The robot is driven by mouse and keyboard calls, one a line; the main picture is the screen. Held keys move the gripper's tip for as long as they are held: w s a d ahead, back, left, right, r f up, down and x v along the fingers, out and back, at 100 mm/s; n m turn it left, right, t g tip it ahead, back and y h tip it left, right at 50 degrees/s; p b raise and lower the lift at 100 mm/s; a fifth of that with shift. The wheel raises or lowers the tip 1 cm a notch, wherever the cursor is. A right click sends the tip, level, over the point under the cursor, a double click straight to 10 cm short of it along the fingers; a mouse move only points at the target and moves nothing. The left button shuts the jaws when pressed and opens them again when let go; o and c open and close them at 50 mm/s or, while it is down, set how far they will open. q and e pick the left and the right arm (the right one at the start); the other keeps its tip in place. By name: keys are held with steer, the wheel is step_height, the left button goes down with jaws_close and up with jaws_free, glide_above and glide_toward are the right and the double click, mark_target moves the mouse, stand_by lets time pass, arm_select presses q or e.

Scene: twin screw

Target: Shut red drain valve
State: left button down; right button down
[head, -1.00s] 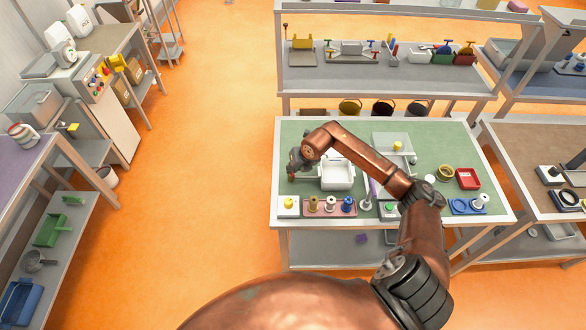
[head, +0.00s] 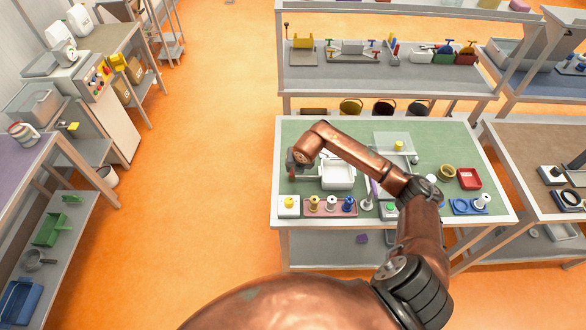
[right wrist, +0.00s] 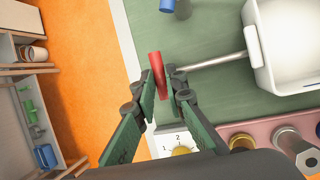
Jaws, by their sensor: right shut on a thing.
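The red drain valve shows as a red cylindrical handle (right wrist: 157,68) in the right wrist view. It sits at the end of a thin grey pipe (right wrist: 210,61) that runs to the side of a white basin (right wrist: 284,78). My right gripper (right wrist: 165,90) is shut on the red handle, with one green-padded finger on each side. In the head view this gripper (head: 292,172) is at the left of the white basin (head: 338,185), near the table's left edge, and the arm covers part of the view. My left gripper is not in view.
A dial box with a yellow knob (head: 289,203) and a pink block with several knobs (head: 330,206) stand along the table's front edge. A clear tray (head: 390,140) and a red tray (head: 468,179) are farther right. Green tabletop (head: 300,130) is bare at the back left.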

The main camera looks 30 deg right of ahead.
steer(key=c, duration=2)
jaws_free()
steer(key=shift+o, duration=0.2)
steer(key=shift+r, duration=0.1)
steer(key=v, duration=1.1)
steer(key=shift+s+r, duration=0.2)
steer(key=shift+r, duration=0.15)
